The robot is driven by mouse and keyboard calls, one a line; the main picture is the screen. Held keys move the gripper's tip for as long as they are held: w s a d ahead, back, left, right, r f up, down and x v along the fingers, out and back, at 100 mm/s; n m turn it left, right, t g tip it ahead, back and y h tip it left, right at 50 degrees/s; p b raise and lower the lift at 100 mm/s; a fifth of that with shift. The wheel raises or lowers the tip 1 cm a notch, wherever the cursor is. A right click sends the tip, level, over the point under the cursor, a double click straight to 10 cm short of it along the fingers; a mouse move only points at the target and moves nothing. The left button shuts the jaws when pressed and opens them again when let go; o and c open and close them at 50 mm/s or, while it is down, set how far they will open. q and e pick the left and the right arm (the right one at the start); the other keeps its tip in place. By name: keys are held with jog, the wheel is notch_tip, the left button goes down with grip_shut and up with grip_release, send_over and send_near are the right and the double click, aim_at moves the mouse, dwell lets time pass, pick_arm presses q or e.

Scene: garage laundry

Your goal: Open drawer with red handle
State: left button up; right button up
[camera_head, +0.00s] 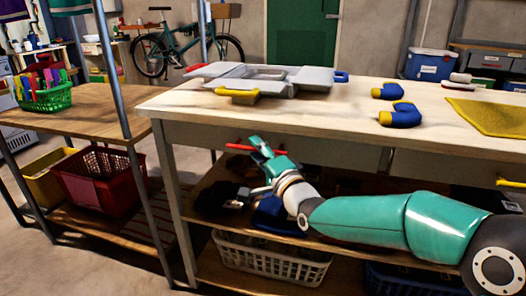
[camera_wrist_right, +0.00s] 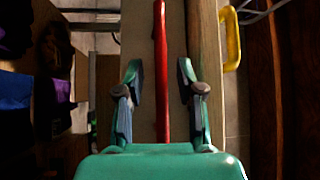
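The red handle (camera_head: 240,147) is a thin bar on the pale front of the left drawer (camera_head: 190,134), under the workbench top. The drawer looks closed. My right gripper (camera_head: 250,166) is in front of this drawer, and its upper finger overlaps the right end of the handle in the head view. In the right wrist view the red handle (camera_wrist_right: 161,70) runs lengthwise between the two spread fingers of my right gripper (camera_wrist_right: 159,75), with a gap on each side. I cannot tell the remaining depth to it. My left gripper is not in view.
A yellow handle (camera_head: 509,183) is at the far right. Below are shelves with a white basket (camera_head: 270,262). A wooden table (camera_head: 95,115) stands left.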

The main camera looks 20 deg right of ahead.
grip_shut()
dwell(0.3)
